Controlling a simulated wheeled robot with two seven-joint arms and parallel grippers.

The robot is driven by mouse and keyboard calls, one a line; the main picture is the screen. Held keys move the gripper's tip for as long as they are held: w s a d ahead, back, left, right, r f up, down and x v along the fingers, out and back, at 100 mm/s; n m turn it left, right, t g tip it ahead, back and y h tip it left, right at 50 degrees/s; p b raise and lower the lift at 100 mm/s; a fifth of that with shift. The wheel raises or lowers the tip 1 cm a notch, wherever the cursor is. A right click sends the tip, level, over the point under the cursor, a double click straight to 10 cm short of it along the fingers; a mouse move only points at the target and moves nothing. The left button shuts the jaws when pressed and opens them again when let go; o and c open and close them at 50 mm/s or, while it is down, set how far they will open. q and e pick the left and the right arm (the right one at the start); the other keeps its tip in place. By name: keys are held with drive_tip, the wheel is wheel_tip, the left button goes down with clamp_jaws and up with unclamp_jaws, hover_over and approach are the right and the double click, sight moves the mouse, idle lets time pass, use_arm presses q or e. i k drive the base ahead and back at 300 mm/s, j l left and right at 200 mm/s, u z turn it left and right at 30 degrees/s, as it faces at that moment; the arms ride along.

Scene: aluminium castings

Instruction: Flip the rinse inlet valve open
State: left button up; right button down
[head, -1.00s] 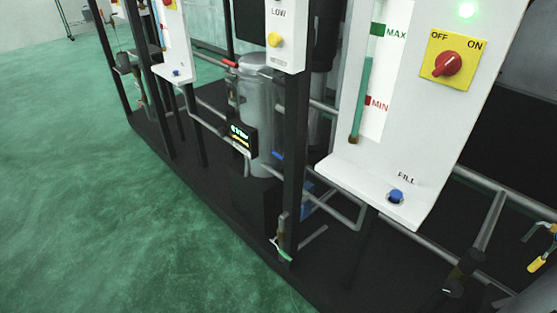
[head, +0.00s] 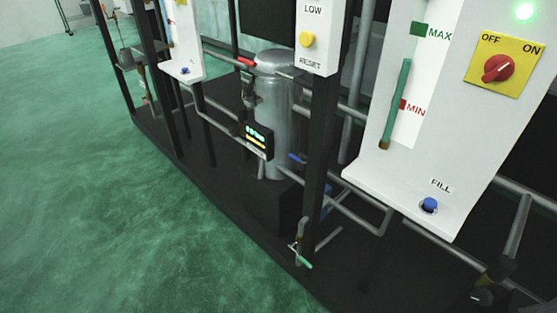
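No label in the head view names the rinse inlet valve, so I cannot tell which valve it is. A valve with a green lever (head: 303,261) sits low at the foot of a dark post. A red lever (head: 246,62) shows on the pipe at the upper left of the grey tank (head: 274,110). A small blue lever (head: 297,158) shows to the right of the tank, partly hidden by the post. Neither of my grippers is in view.
A white panel (head: 405,180) has a level gauge, a blue FILL button (head: 429,205) and a red OFF/ON knob (head: 497,68). A second panel has a yellow RESET button (head: 306,40). A small lit display (head: 257,138) hangs before the tank. Green floor (head: 130,220) at left is clear.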

sight(291, 155)
drive_tip(key=i+j, duration=0.3)
drive_tip(key=j, duration=0.2)
drive_tip(key=i+j+u, duration=0.1)
drive_tip(key=i+j, duration=0.2)
drive_tip(key=j, duration=0.2)
drive_tip(key=i+j, duration=0.3)
drive_tip(key=j, duration=0.15)
